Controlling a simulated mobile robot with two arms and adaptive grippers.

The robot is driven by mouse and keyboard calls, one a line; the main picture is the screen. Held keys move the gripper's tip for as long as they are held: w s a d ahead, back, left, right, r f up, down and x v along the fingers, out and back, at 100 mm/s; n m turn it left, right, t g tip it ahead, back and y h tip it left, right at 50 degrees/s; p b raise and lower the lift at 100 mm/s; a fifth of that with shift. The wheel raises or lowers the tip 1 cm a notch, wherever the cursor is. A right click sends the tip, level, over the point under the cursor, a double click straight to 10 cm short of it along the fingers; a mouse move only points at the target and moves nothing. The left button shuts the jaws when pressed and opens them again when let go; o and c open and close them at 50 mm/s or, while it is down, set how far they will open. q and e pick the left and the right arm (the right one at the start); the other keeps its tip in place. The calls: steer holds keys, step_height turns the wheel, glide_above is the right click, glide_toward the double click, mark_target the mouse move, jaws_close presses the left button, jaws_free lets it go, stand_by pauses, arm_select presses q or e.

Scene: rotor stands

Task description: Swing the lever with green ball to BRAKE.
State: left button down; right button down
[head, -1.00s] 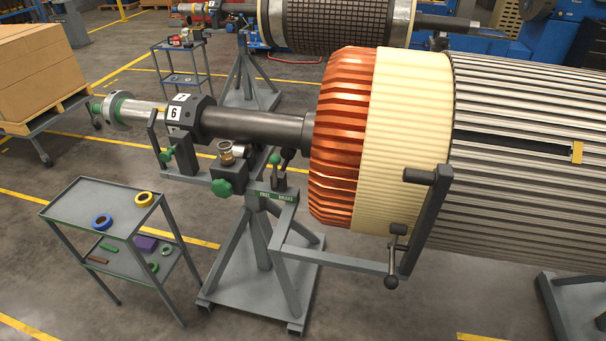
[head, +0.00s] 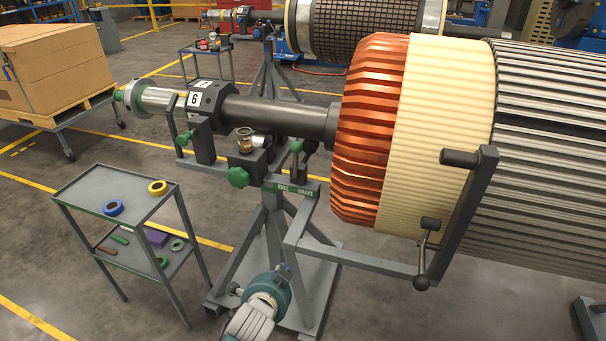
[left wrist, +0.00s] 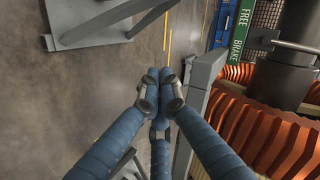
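The lever with green ball (head: 296,147) stands nearly upright on the rotor stand, behind a green label plate (head: 290,190) reading FREE on the left and BRAKE on the right. I cannot tell which word it is set to. My left gripper (head: 284,268) is at the bottom of the head view, well below the lever and apart from it. The label plate (left wrist: 242,28) shows there at the upper right; the green ball cannot be made out. My right gripper is not in view.
A second lever with a dark ball (head: 310,147) stands just right of the green one. A green star knob (head: 238,177) is to the left. The crank bracket (head: 470,215) and copper-ended rotor (head: 370,130) are on the right. A small cart (head: 135,190) stands at left.

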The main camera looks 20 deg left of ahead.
mark_target(295, 162)
arm_select(q)
steer(key=w+d+r+m+t, duration=0.1)
steer(key=w+r+m+t, duration=0.1)
steer(key=r, duration=0.4)
steer(key=w+d+r+m+t, duration=0.1)
steer(key=w+r+m+t, duration=0.1)
steer(key=w+r, duration=0.3)
steer(key=w+d+r+m+t+b, duration=0.1)
steer(key=w+r+m+t, duration=0.1)
steer(key=r, duration=0.7)
steer(key=shift+w+d+m+h, duration=0.15)
steer(key=shift+w+m+h, duration=0.15)
steer(key=shift+w+m, duration=0.65)
steer(key=shift+f, duration=0.1)
steer(key=w+a+b, duration=0.4)
steer(key=w, duration=0.7)
steer(key=shift+a+r, duration=0.15)
steer(key=shift+r, duration=0.05)
steer(key=shift+a+n, duration=0.2)
steer(key=shift+n, duration=0.25)
